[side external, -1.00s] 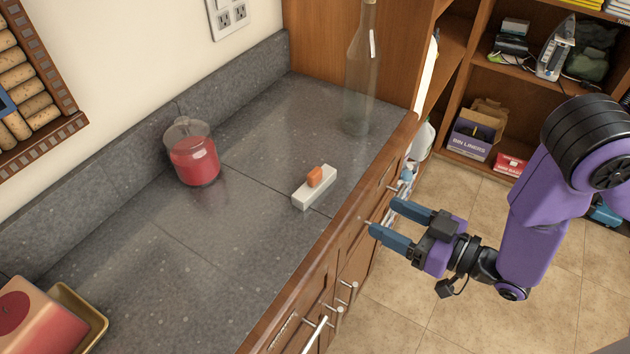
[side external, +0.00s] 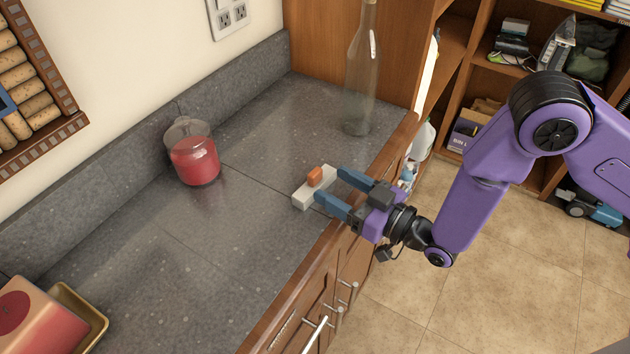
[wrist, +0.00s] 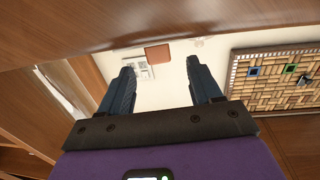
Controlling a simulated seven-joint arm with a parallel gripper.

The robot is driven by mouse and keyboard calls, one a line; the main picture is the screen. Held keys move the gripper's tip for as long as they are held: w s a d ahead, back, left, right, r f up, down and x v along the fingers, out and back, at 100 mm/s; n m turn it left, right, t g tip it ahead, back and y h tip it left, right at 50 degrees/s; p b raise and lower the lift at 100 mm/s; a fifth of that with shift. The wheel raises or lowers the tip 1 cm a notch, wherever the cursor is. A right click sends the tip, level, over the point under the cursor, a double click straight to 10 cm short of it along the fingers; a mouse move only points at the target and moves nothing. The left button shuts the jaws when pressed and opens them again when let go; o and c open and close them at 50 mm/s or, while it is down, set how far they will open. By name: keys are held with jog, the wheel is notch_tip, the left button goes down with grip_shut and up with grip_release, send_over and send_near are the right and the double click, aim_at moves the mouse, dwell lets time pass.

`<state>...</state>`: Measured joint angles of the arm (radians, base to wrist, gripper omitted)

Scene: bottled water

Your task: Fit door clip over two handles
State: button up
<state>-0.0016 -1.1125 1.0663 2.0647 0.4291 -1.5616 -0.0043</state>
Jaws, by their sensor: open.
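A white block with an orange piece on top (side external: 315,187) lies on the grey counter near its front edge; I take it for the door clip. My gripper (side external: 331,184) is open at the front side of the block, its blue fingers reaching over the counter edge. The fingertips are close to the block; I cannot tell if they touch it. In the wrist view an orange-brown piece (wrist: 158,53) shows between the open fingers. Metal handles (side external: 345,285) stick out of the wooden cabinet front below the counter.
A red lidded jar (side external: 195,160) stands at the back of the counter. A tall clear bottle (side external: 361,85) stands against the wooden side panel. A red box on a gold tray (side external: 85,315) is at the near left. Counter left of the block is clear.

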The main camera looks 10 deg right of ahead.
aim_at(318, 176)
jog(key=shift+x, duration=2.9)
jog(key=c, duration=1)
